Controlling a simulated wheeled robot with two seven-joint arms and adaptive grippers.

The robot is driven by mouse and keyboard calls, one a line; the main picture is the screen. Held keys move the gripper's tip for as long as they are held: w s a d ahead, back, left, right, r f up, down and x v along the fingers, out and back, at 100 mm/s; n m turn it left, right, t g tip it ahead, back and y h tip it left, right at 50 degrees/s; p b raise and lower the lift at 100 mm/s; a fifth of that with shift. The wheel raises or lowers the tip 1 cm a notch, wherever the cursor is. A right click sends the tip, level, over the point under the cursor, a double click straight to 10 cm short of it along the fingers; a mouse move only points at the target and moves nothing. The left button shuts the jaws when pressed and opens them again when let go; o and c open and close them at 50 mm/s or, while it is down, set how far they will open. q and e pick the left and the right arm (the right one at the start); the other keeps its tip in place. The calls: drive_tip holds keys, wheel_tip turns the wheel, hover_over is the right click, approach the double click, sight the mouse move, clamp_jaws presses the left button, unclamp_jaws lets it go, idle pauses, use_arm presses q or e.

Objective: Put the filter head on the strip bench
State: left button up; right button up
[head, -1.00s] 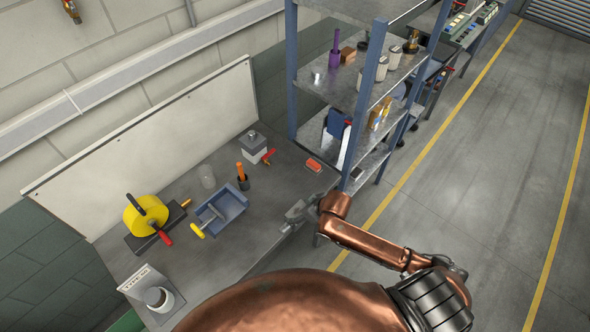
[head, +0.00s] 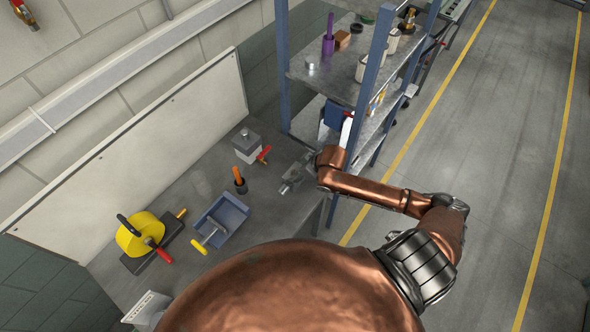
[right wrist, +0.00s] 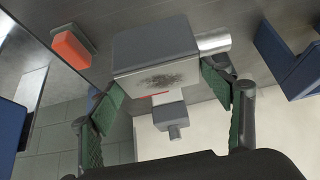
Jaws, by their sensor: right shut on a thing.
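My right gripper (head: 296,176) is over the right end of the grey bench (head: 190,182). It is shut on a grey block with a steel cylinder at one side, which I take to be the filter head (right wrist: 155,45). In the right wrist view the block is large between the green finger pads of the gripper (right wrist: 165,85), with a dark smudge on its near face. In the head view the held part is small and partly hidden by the gripper. I cannot tell whether it touches the bench top. My left gripper is out of view.
A grey box with a red handle (head: 246,145) stands at the back of the bench. A blue tray (head: 232,214), an orange-handled tool (head: 239,180) and a yellow drum (head: 139,238) are further left. An orange-red item (right wrist: 72,48) lies close by. A shelf rack (head: 365,90) stands at the right.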

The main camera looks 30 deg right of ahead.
drive_tip(key=shift+r, duration=0.1)
drive_tip(key=shift+w, duration=0.15)
drive_tip(key=shift+w+p, duration=0.1)
drive_tip(key=shift+p, duration=0.25)
drive_tip(key=shift+s+f, duration=0.25)
drive_tip(key=shift+f, duration=0.5)
wheel_tip(320, 180, down, 3)
drive_tip(key=shift+w+r+b, duration=0.1)
drive_tip(key=shift+w+b, duration=0.05)
drive_tip(key=shift+b, duration=0.4)
drive_tip(key=shift+f, duration=0.4)
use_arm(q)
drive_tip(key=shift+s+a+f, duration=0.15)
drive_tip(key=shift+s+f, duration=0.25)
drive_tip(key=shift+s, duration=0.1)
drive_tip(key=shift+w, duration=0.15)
